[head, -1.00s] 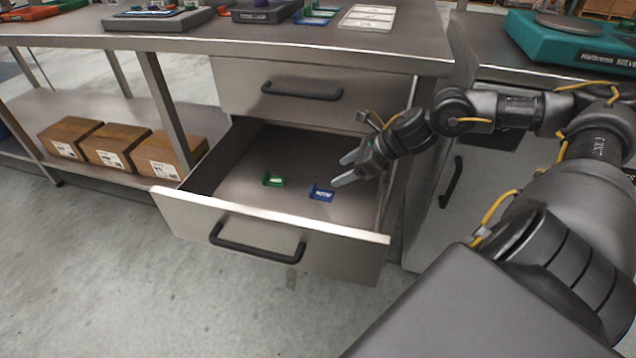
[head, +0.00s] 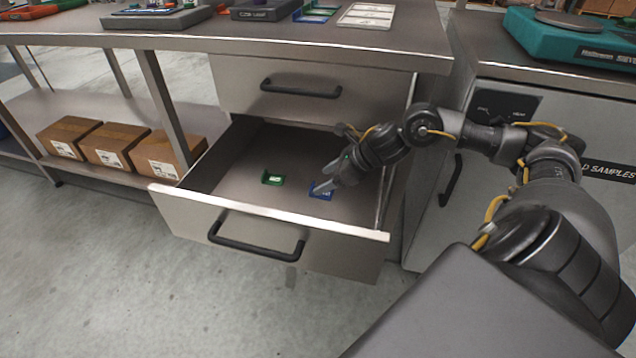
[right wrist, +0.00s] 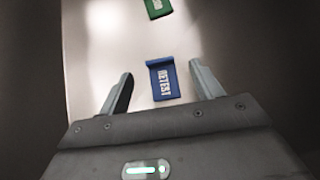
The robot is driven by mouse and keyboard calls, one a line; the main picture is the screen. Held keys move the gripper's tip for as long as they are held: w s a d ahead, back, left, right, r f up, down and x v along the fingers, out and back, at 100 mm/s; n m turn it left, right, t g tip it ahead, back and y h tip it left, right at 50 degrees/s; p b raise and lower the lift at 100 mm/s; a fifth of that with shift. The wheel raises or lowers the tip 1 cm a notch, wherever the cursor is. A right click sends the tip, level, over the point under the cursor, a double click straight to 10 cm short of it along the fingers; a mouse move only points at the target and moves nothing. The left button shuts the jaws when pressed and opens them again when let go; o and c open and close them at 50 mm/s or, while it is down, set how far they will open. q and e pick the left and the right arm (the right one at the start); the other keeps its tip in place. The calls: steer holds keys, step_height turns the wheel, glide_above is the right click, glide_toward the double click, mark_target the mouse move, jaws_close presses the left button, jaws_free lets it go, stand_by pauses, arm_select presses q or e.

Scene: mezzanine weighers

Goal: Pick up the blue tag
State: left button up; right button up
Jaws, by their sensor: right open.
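The blue tag (head: 319,193) lies on the floor of the open drawer (head: 262,216), toward its right side. In the right wrist view the blue tag (right wrist: 163,80) shows white lettering that reads RETEST and sits between the two fingers, a little ahead of them. My right gripper (head: 325,180) is open and empty, reaching into the drawer; one finger partly covers the tag in the head view. It also shows in the right wrist view (right wrist: 160,90), with a finger on each side of the tag. My left gripper is not in view.
A green tag (head: 272,178) lies in the drawer to the left of the blue one. The drawer front has a black handle (head: 256,234). A shut drawer (head: 310,92) is above. Cardboard boxes (head: 115,146) stand on the low shelf at left. A teal scale (head: 570,40) is at upper right.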

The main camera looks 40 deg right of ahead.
mark_target(313, 186)
steer(key=x, duration=0.4)
steer(key=shift+f+b, duration=0.25)
steer(key=shift+b, duration=0.15)
steer(key=shift+c, duration=0.3)
steer(key=c, duration=1)
